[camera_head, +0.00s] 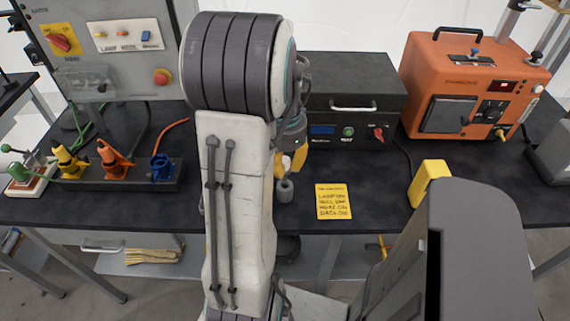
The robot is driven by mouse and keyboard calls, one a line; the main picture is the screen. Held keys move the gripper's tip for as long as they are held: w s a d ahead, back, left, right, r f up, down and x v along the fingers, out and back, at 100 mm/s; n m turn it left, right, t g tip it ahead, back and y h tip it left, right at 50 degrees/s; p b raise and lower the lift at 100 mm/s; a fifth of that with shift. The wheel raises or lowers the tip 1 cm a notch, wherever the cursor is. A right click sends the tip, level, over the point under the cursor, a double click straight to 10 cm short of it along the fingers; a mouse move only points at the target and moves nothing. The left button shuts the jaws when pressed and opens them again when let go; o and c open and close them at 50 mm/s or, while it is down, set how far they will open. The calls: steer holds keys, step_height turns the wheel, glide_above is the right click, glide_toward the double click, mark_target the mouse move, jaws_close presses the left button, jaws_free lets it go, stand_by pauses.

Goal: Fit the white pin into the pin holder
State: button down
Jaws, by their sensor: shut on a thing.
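My gripper (291,157) is partly hidden behind my own arm, over the middle of the black table. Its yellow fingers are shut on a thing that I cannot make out. I see no white pin anywhere in the view. A small grey cylinder (285,191) with a ring-like top shows just below the fingers. I cannot tell whether it is the pin holder, or whether it touches the gripper.
A black rack (110,185) with yellow, orange and blue plugs lies left. A control panel (110,48), a black box (350,100) and an orange machine (470,75) stand behind. A yellow note (333,201) and yellow block (427,182) lie right of the gripper.

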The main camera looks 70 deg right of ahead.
mark_target(285, 182)
steer(key=shift+f+b, duration=2.3)
steer(key=shift+f, duration=0.45)
steer(key=c, duration=1)
jaws_free()
step_height(285, 182, up, 12)
steer(key=shift+r, duration=0.1)
stand_by(0.6)
